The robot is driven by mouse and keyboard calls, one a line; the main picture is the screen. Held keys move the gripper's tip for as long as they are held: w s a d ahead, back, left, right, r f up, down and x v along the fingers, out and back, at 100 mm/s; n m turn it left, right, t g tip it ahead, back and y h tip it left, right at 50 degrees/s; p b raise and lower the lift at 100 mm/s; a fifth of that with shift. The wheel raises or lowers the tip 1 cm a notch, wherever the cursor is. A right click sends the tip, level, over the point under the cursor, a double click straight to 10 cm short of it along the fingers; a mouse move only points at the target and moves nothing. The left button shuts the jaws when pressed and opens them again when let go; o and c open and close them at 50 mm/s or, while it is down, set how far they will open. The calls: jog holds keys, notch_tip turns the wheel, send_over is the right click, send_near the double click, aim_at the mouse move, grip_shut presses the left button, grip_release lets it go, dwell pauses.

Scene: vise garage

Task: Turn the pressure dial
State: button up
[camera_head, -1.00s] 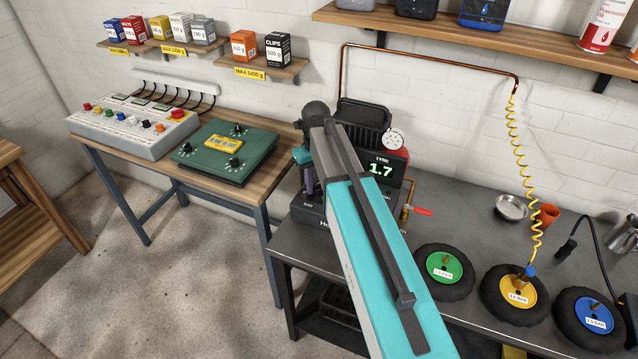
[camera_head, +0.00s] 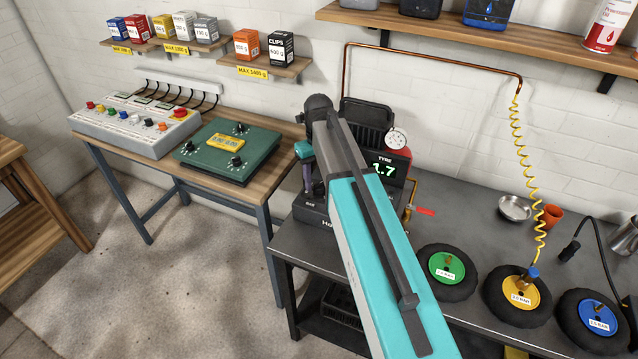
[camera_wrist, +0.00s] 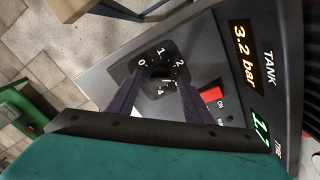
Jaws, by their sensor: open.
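The pressure dial (camera_wrist: 161,74) is a dark round knob on a black plate marked 0, 1, 2 and more, in the wrist view. It sits on the grey panel of the compressor (camera_wrist: 215,50), which also shows in the head view (camera_head: 366,125). My gripper (camera_wrist: 162,82) is open, with one dark finger on each side of the knob. I cannot tell whether the fingers touch it. In the head view my arm hides most of the panel, and the dial is not clearly visible. The tank display (camera_wrist: 242,56) reads 3.2 bar; the tyre display (camera_head: 383,169) reads 1.7.
A red switch (camera_wrist: 211,94) lies just right of the fingers in the wrist view. Green-, yellow- and blue-hubbed tyres (camera_head: 440,291) lie on the dark bench. A yellow coiled hose (camera_head: 528,170) reaches the middle tyre. A green box (camera_head: 227,163) stands on the left bench.

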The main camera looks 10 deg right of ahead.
aim_at(319, 184)
notch_tip(319, 184, up, 12)
jog(key=b, duration=0.2)
dwell(0.6)
jog(key=shift+s, duration=0.1)
